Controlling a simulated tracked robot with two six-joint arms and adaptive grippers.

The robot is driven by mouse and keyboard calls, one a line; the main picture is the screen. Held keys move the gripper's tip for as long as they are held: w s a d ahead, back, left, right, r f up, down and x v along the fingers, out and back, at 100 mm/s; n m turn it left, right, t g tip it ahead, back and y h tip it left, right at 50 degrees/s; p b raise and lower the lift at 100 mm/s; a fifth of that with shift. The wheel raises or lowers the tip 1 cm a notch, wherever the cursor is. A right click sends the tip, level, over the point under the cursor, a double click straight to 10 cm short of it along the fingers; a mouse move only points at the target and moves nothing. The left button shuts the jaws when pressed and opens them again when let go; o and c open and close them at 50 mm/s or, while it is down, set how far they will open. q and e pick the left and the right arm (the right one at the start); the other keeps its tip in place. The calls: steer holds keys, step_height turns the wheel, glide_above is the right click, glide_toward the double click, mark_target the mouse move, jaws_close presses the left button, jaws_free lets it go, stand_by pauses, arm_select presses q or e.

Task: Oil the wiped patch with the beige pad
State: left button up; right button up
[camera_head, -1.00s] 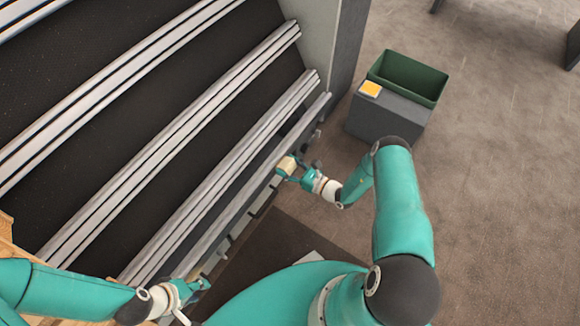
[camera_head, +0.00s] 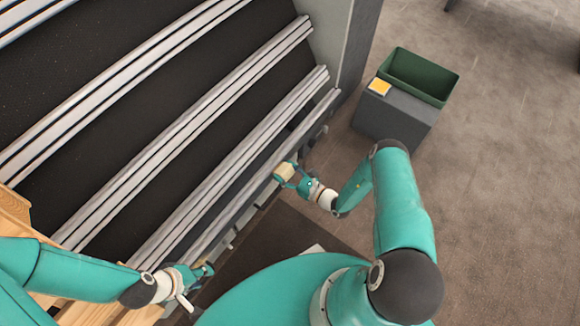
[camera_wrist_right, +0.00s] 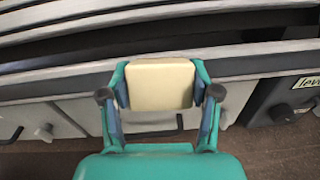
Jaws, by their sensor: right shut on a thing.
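The beige pad (camera_wrist_right: 160,84) is a pale block held between the two fingers of my right gripper (camera_wrist_right: 160,92) in the right wrist view. In the head view the pad (camera_head: 285,172) shows at the tip of my right gripper (camera_head: 294,176), beside the outer metal rail (camera_head: 262,148). I cannot tell whether the pad touches the rail. My left gripper (camera_head: 205,272) is low at the left, by the near end of the rails; its jaws are too small to judge. I cannot make out a wiped patch.
Long metal rails (camera_head: 185,128) cross dark panels at the left. A grey box (camera_head: 395,115) with a yellow pad (camera_head: 379,87) on top stands beside a green bin (camera_head: 420,75). The right wrist view shows drawer fronts with handles and a label (camera_wrist_right: 307,83). Wooden slats (camera_head: 12,215) lie at the left edge. Open floor lies at the right.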

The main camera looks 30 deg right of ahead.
mark_target(258, 189)
steer(key=shift+s+a+p, duration=0.15)
steer(key=shift+s+a, duration=0.1)
steer(key=shift+a, duration=0.45)
steer(key=shift+s+a+p, duration=0.2)
steer(key=shift+a, duration=0.45)
steer(key=shift+s+a+p, duration=0.15)
steer(key=shift+s+a, duration=0.1)
steer(key=shift+a, duration=0.45)
steer(key=shift+s+a+p, duration=0.25)
steer(key=shift+s+a, duration=0.1)
steer(key=shift+a, duration=0.4)
steer(key=shift+s+a+p, duration=0.25)
steer(key=shift+s+a, duration=0.05)
steer(key=shift+a, duration=0.4)
steer(key=shift+s+a+p, duration=0.25)
steer(key=shift+s+a, duration=0.1)
steer(key=shift+a, duration=0.4)
steer(key=shift+s+a, duration=0.25)
steer(key=shift+a, duration=0.35)
steer(key=shift+w, duration=0.1)
